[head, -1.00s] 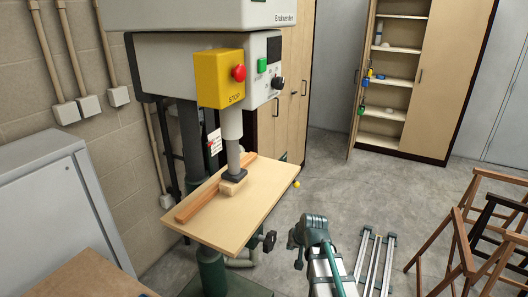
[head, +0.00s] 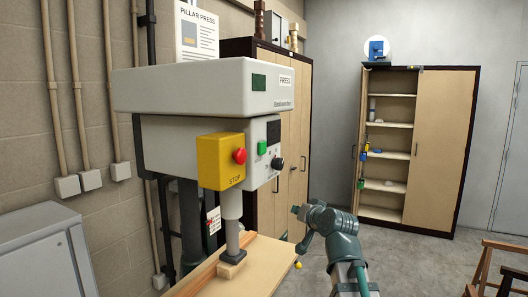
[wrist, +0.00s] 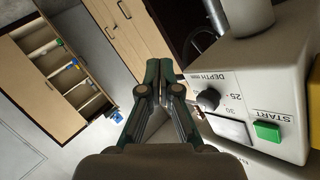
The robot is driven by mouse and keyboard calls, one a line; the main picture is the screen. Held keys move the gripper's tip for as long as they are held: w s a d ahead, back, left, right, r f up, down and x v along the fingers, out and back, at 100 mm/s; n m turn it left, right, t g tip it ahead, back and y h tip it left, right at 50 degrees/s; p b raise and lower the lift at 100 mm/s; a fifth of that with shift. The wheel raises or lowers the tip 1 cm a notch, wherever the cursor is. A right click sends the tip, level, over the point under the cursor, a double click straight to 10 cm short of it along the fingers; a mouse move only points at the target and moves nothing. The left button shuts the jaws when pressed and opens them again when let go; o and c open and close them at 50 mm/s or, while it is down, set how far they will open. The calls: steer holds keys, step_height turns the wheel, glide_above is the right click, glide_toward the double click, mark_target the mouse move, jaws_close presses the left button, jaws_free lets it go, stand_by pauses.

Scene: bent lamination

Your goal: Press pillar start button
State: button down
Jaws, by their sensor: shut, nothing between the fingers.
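The pillar press (head: 205,95) stands at the left with a grey head. Its green start button (head: 262,147) is on the right-hand face, above a black knob (head: 277,163). In the wrist view the green button (wrist: 267,131), labelled START, is at the lower right, beside the DEPTH knob (wrist: 208,99); the panel appears upside down. My gripper (head: 296,210) is right of and below the button in the head view, apart from the panel. In the wrist view my gripper (wrist: 158,65) is shut and empty, its fingertips pointing left of the panel. Nothing covers the button.
A yellow box (head: 213,163) with a red STOP button (head: 239,156) juts out beside the start button. The press table (head: 255,262) lies below with a wooden block (head: 231,268) under the ram. An open cupboard (head: 440,150) stands at the back right.

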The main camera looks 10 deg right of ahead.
mark_target(262, 148)
steer(key=s+r+t, duration=0.1)
steer(key=r+t, duration=0.1)
steer(key=r, duration=0.7)
steer(key=s+r+m+t, duration=0.1)
steer(key=s+r+t, duration=0.1)
steer(key=r, duration=0.8)
steer(key=shift+s+m+t+y, duration=0.25)
steer(key=shift+m+t+y, duration=0.05)
steer(key=shift+d, duration=0.1)
steer(key=w+a+p, duration=0.4)
steer(key=w+a, duration=0.1)
steer(key=a, duration=0.2)
steer(key=shift+w+a, duration=0.15)
stand_by(0.4)
steer(key=shift+w+a, duration=0.15)
steer(key=shift+a, duration=0.15)
